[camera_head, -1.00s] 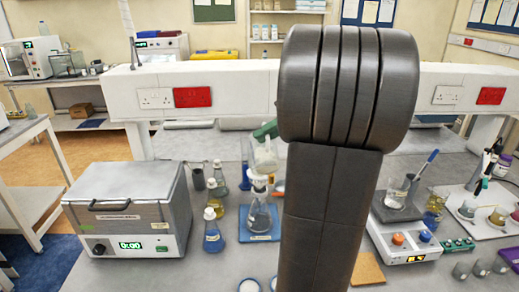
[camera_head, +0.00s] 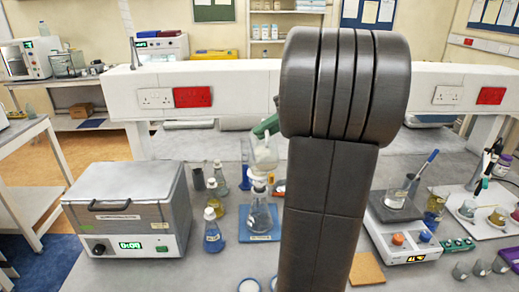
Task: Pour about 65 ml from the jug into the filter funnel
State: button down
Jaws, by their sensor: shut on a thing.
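The jug (camera_head: 264,151), clear with a green handle, hangs tilted in the air just left of my arm. Its lower end is at the mouth of the white filter funnel (camera_head: 258,176). The funnel sits in a conical flask (camera_head: 259,216) on a blue mat (camera_head: 259,236). Only a small dark edge of my gripper (camera_head: 277,102) shows beside the arm, next to the green handle. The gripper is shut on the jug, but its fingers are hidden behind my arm. I cannot make out a stream or the liquid level in the jug.
Flasks with blue (camera_head: 213,238) and yellowish liquid stand close left of the mat. A metal box with a display (camera_head: 130,212) is farther left. Two white round dishes lie in front.

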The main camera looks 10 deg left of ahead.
aim_at(266, 156)
jog(key=shift+w+a+r+m+g, duration=0.15)
jog(key=shift+w+a+r+g, duration=0.05)
jog(key=shift+w, duration=0.25)
jog(key=shift+w+a+r+m+g, duration=0.15)
jog(key=shift+w+g, duration=0.05)
jog(key=shift+w, duration=0.2)
dwell(0.4)
